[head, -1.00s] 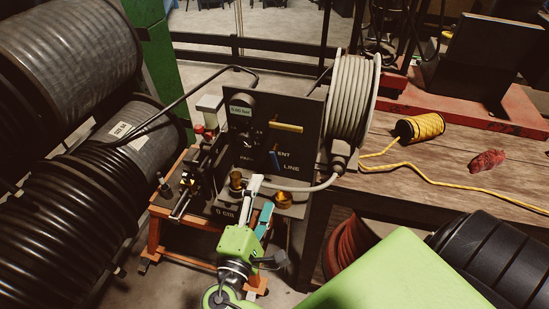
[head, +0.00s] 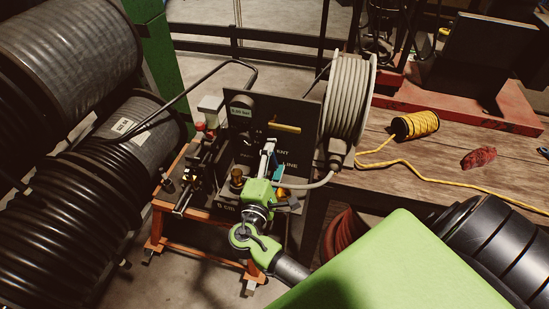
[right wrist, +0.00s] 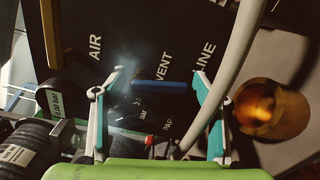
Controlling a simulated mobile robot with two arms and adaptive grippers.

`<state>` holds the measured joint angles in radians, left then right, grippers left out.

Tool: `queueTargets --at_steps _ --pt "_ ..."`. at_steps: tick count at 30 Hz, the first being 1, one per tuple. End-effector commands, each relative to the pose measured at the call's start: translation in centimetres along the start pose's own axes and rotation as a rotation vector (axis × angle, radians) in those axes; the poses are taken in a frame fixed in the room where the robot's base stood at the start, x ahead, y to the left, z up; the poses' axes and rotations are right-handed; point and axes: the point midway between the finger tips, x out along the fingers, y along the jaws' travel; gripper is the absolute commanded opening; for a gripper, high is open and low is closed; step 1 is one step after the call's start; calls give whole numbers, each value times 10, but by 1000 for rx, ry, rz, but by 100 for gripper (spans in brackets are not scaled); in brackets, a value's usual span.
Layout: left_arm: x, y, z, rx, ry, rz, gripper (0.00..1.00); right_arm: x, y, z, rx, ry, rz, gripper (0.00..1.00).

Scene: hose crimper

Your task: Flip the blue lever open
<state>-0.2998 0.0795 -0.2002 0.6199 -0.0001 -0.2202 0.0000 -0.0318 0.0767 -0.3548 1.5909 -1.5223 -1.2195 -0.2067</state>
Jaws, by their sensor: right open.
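The blue lever (right wrist: 165,86) shows in the right wrist view as a bar on the dark panel (right wrist: 170,30), beside the words VENT and LINE. My right gripper (right wrist: 160,76) is open, with one finger on each side of the lever. I see no clear contact between the fingers and the lever. In the head view my right gripper (head: 274,158) is in front of the panel's lower part and largely covers the lever. My left gripper is not in view.
A yellow lever (head: 285,128) is higher on the panel. A grey hose (right wrist: 232,70) passes close to one finger, and a brass fitting (right wrist: 270,108) lies beyond it. A hose reel (head: 348,95) stands right of the panel. A yellow spool (head: 416,124) lies on the wooden bench (head: 400,165).

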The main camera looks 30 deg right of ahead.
Motion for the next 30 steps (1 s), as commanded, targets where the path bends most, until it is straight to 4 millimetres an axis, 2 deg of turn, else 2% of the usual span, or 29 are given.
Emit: queueTargets --at_steps 2,6,11,22,30 --pt "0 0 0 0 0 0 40 0 0 0 0 0 0 63" --pt "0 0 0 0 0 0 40 0 0 0 -1 0 0 28" --pt "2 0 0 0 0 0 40 -1 -2 0 3 0 -2 28" --pt "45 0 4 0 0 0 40 -1 -7 -7 213 -1 -4 28" --pt "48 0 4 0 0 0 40 -1 -3 -7 261 0 -6 28"
